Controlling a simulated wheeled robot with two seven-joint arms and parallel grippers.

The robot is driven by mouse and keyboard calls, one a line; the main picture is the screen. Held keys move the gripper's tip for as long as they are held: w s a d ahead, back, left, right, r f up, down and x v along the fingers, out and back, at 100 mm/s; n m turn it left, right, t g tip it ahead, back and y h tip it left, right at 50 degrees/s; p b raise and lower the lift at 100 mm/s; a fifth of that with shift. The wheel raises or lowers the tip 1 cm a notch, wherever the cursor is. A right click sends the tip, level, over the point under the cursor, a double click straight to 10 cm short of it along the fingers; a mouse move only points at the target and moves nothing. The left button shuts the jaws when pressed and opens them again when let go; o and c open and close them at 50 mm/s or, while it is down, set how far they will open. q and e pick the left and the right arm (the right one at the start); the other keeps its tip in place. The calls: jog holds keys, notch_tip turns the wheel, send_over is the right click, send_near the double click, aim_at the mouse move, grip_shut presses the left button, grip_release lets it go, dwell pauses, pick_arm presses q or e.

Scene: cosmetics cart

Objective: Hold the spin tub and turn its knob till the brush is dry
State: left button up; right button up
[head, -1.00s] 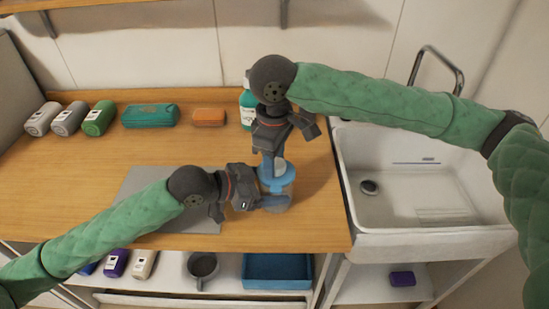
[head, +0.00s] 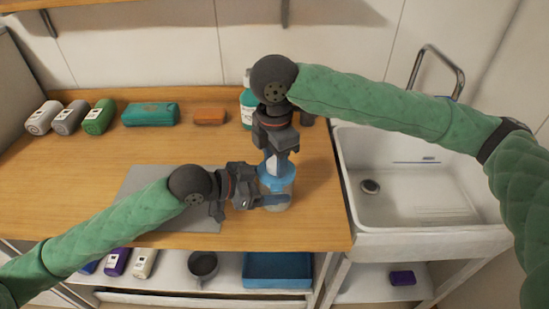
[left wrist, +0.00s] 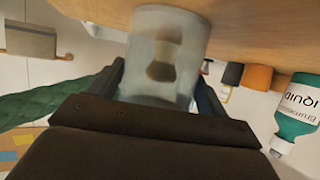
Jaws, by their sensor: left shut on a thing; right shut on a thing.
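The spin tub (head: 277,184) has a blue lid and a clear body and stands upright on the wooden counter near its front edge. It also fills the upper middle of the left wrist view (left wrist: 172,50), with a blurred dark shape inside that may be the brush. My left gripper (head: 270,198) is shut on the tub's body from the left. My right gripper (head: 280,160) points down from above and is shut on the knob at the top of the lid. The knob itself is mostly hidden by the fingers.
A grey mat (head: 140,182) lies left of the tub. A white sink (head: 420,190) is at the right.

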jog(key=n, duration=0.3)
jog(key=shift+d+n, duration=0.1)
jog(key=shift+n, duration=1.9)
jog(key=shift+d, duration=0.1)
jog(key=o, duration=1)
jog(key=shift+r, duration=0.1)
notch_tip(320, 180, up, 12)
jog(key=shift+f, duration=0.1)
